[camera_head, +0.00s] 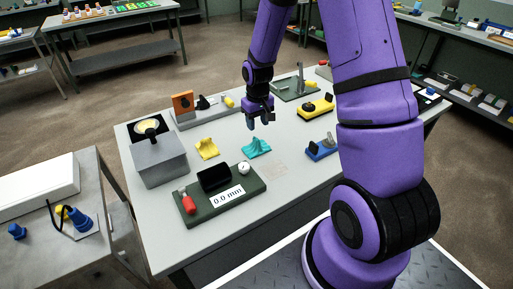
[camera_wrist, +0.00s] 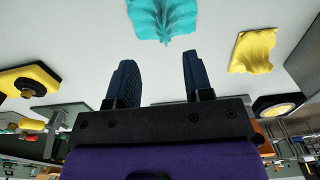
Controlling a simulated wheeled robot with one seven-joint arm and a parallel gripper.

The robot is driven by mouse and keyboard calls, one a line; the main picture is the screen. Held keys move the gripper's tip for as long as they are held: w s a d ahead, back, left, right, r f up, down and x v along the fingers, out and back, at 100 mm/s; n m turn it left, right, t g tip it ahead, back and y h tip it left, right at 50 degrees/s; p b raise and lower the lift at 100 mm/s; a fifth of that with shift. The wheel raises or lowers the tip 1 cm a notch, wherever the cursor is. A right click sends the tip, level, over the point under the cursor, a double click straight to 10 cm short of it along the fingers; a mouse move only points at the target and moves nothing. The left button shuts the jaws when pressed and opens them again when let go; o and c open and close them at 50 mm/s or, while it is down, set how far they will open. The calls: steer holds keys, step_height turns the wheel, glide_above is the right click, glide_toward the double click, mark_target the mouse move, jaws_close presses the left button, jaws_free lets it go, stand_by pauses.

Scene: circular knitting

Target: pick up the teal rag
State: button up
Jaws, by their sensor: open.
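The teal rag (camera_head: 257,146) lies crumpled on the light table, near its middle. It also shows at the top of the wrist view (camera_wrist: 164,18), partly cut off by the frame edge. My gripper (camera_head: 260,121) is above the table, a little behind the rag in the head view. In the wrist view my gripper (camera_wrist: 156,72) is open, its two dark fingers apart with nothing between them. The rag lies beyond the fingertips, apart from them.
A yellow rag (camera_head: 207,148) lies left of the teal one. A green gauge board (camera_head: 252,188) stands in front, a blue block (camera_head: 321,149) to the right. A grey box (camera_head: 159,160) and a yellow device (camera_head: 314,109) also stand on the table (camera_head: 285,190).

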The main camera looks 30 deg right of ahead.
mark_target(256, 138)
steer(key=shift+a+f, duration=0.15)
steer(key=shift+f, duration=1.9)
steer(key=shift+a+f, duration=0.1)
steer(key=shift+f, duration=1.9)
jaws_close()
